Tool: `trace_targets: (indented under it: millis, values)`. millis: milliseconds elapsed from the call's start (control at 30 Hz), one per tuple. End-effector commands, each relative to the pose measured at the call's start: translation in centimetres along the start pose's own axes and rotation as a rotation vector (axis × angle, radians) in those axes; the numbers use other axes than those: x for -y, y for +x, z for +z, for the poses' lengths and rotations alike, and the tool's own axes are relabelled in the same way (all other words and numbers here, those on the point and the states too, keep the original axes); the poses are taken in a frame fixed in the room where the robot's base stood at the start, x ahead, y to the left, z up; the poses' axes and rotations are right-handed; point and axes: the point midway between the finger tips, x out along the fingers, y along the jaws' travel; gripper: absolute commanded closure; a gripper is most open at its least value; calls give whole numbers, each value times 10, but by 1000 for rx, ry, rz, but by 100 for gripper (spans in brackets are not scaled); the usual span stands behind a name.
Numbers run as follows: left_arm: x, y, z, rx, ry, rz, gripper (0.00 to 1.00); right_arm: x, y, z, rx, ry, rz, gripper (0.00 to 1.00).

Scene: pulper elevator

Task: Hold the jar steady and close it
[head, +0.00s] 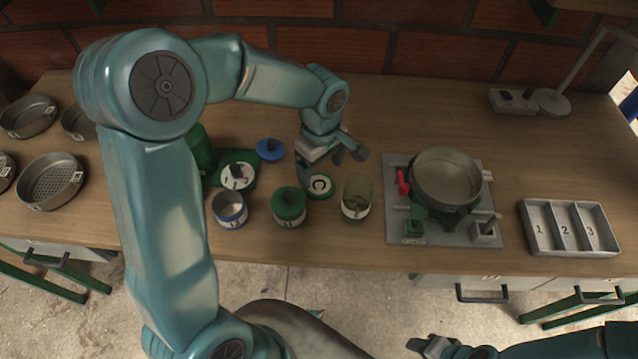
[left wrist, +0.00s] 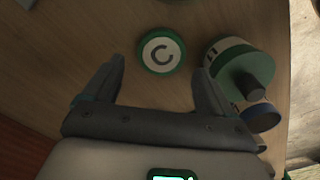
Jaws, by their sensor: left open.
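A blue-rimmed container (head: 230,209) and a blue lid (head: 270,149) are left of the jars. A pot (head: 447,178) sits on a grey plate (head: 400,232) at right. A numbered tray (head: 534,229) lies beyond it. Sieves (head: 50,181) stand far left.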

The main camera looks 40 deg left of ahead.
Motion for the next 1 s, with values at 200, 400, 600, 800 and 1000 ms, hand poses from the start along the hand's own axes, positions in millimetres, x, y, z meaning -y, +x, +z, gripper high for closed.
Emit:
trace_targets:
  millis: [200, 400, 600, 800, 1000]
  values:
    - [4, 26, -2, 2, -1, -6, 15, 1, -4, 0, 0, 0, 0, 53]
    - [4, 50, -2, 1, 0, -3, 15, 1, -4, 0, 0, 0, 0, 53]
    - [4, 52, -2, 1, 0, 0, 15, 1, -4, 0, 0, 0, 0, 53]
    - [4, 52, -2, 1, 0, 0, 21, 1, -4, 0, 0, 0, 0, 53]
    - [4, 52, -2, 1, 0, 0, 57, 1, -4, 0, 0, 0, 0, 53]
